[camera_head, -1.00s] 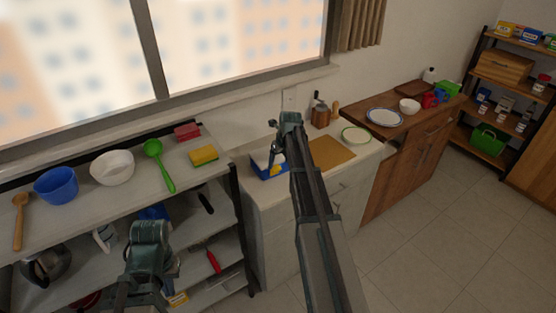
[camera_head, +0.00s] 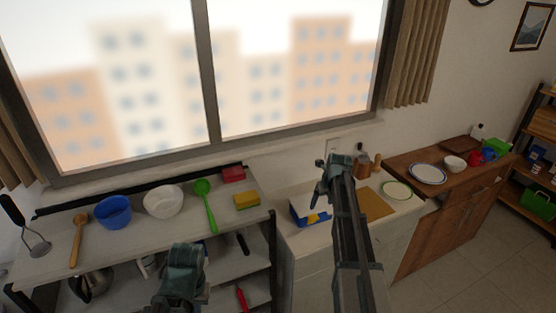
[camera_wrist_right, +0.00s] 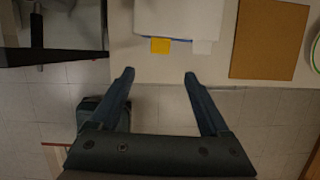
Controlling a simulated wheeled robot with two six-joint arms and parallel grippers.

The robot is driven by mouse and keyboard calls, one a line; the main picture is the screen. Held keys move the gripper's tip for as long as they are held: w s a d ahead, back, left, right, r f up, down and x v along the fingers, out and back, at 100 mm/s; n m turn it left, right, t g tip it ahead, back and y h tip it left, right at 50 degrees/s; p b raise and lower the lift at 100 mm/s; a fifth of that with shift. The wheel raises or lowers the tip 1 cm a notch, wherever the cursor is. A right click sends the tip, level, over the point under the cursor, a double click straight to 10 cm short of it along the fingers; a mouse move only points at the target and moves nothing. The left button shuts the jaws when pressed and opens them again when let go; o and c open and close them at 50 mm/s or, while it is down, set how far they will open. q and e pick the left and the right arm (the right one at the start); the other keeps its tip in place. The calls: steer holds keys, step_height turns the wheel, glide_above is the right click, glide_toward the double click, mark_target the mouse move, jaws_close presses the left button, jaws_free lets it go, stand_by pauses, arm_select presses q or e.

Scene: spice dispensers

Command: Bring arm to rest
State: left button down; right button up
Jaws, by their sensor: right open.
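My right arm reaches out over the counter in the head view, and its gripper (camera_head: 325,187) is beside a white and blue box (camera_head: 300,212) with a yellow patch. In the right wrist view the gripper (camera_wrist_right: 159,76) is open, with nothing between its fingers. The box (camera_wrist_right: 178,16) lies beyond the fingertips there, apart from them. A dark green part of my left arm (camera_head: 184,270) shows low in the head view. I cannot make out its gripper.
A shelf unit (camera_head: 150,231) at left holds a blue bowl (camera_head: 114,211), white bowl (camera_head: 163,201), green ladle (camera_head: 204,203) and sponge (camera_head: 246,201). A brown board (camera_head: 375,205) lies on the counter (camera_head: 290,250). A wooden cabinet (camera_head: 425,232) stands right; floor is clear in front.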

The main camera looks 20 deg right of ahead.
steer(key=s+a+f+n+g+b, duration=0.15)
steer(key=s+a+n, duration=0.35)
steer(key=a+n, duration=0.55)
steer(key=s+a+f+n+g+b, duration=0.15)
steer(key=s+a+n, duration=0.5)
steer(key=a, duration=0.65)
steer(key=s+a+f+n+b, duration=0.1)
steer(key=s+a+n, duration=0.5)
steer(key=n, duration=0.5)
steer(key=s+a+f+n+h+b, duration=0.1)
steer(key=s+a+f+n, duration=0.1)
steer(key=s+a+n, duration=0.5)
steer(key=shift+s+a+n+g, duration=0.3)
steer(key=shift+s+n, duration=1.15)
steer(key=shift+n, duration=0.85)
steer(key=shift+f, duration=0.1)
